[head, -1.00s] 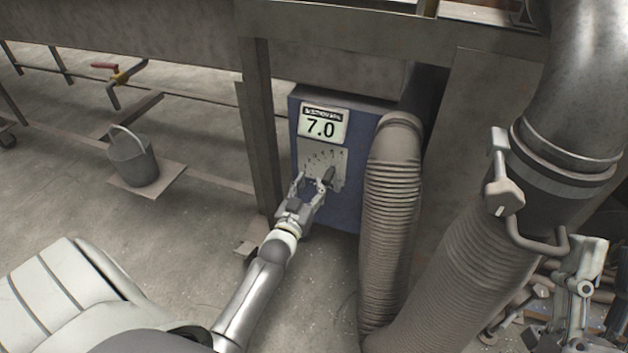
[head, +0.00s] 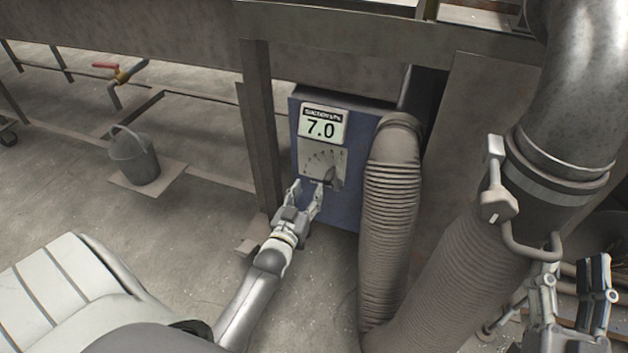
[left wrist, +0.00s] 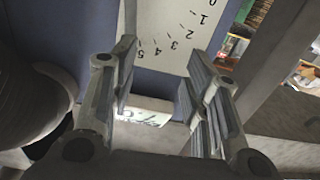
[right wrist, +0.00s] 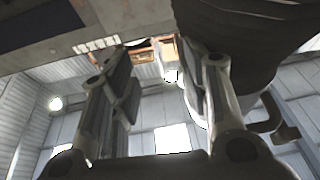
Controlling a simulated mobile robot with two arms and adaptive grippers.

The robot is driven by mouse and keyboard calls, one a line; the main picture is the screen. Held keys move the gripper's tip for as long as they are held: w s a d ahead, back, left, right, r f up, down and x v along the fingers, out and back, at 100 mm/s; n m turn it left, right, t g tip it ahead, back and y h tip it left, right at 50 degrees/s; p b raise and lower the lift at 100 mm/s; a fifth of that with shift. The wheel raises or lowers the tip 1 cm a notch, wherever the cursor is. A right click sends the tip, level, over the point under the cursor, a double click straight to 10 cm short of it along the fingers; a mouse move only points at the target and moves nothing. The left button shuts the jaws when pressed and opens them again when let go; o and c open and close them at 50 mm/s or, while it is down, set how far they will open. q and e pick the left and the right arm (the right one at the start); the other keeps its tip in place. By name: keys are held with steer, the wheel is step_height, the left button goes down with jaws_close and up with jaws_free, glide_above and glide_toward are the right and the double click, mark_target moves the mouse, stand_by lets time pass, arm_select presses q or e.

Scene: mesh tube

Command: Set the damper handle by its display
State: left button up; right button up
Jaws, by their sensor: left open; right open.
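A blue box (head: 345,212) carries a display (head: 323,127) that reads 7.0. Below it is a pale dial plate (head: 312,160) with a fan of marks, and a dark grey handle (head: 334,178) sits at its lower right. In the left wrist view the plate (left wrist: 178,35) shows small numbers from 0 upward; I cannot make out the handle there. My left gripper (head: 307,190) is open and empty, just below and left of the handle, apart from it. My right gripper (head: 572,268) is open and empty at the lower right, far from the box.
A ribbed hose (head: 390,215) runs down close to the right of the box. A steel post (head: 260,130) stands to its left. A large duct (head: 575,110) with a grey lever (head: 498,185) is at right. A bucket (head: 133,160) stands on the floor at left.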

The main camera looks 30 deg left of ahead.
arm_select(q)
steer(key=p+v, duration=0.3)
steer(key=v, duration=0.4)
arm_select(e)
steer(key=s+d+f+g+h, duration=0.1)
steer(key=f+g, duration=0.3)
steer(key=f, duration=0.3)
steer(key=s+d+f+g+h, duration=0.2)
steer(key=f+g, duration=0.3)
steer(key=f, duration=0.3)
steer(key=shift+f+g, duration=0.2)
steer(key=shift+g, duration=0.1)
arm_select(q)
steer(key=shift+s+p, duration=0.1)
steer(key=shift+p, duration=0.2)
arm_select(e)
steer(key=shift+s+d+f+g, duration=0.25)
steer(key=shift+s+f+g, duration=0.35)
steer(key=shift+f, duration=0.1)
arm_select(q)
steer(key=v, duration=1.2)
